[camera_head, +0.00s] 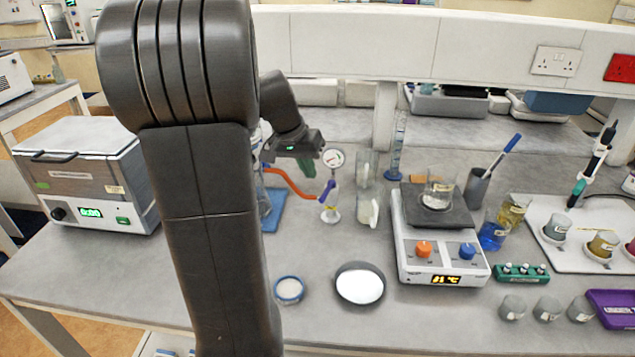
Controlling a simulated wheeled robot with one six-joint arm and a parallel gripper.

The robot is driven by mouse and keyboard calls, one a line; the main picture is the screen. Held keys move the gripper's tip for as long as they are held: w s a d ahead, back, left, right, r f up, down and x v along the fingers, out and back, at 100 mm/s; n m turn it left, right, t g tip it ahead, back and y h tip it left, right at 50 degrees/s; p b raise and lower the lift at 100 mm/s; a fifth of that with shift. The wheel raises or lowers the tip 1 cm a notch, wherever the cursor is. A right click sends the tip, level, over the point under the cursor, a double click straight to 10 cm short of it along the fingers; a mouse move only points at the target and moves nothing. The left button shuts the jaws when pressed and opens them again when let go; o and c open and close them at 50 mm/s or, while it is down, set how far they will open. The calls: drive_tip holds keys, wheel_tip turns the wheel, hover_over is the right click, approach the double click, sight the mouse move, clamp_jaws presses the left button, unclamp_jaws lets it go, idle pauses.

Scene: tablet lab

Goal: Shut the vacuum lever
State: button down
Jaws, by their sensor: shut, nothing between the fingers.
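The vacuum lever (326,191) is a small purple handle on a slim fitting at the middle of the bench. It slants, with its upper end to the right. A round dial gauge (332,158) sits above it, and an orange hose (287,181) joins the fitting from the left. My gripper (308,168) is shut and empty, a little up and left of the lever in the picture. It appears apart from the lever, though the depth between them is hard to judge. My arm hides part of the glassware on the left.
Glass jars (366,208) stand just right of the lever. Further right is a hotplate (443,249) with a beaker (437,192). A black-rimmed dish (360,284) and a blue-rimmed dish (289,289) lie in front. A heated bath (87,176) is at left.

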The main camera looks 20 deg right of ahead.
sight(324, 196)
drive_tip(key=f, duration=0.1)
drive_tip(key=s+d+f, duration=0.1)
drive_tip(key=d+f, duration=0.1)
drive_tip(key=f, duration=0.1)
drive_tip(key=shift+s+f, duration=0.1)
drive_tip(key=shift+s, duration=0.1)
drive_tip(key=shift+s+d+f+b, duration=0.15)
drive_tip(key=shift+s+d+b, duration=0.3)
drive_tip(key=shift+b, duration=0.2)
drive_tip(key=shift+s+d, duration=0.15)
drive_tip(key=shift+s, duration=0.15)
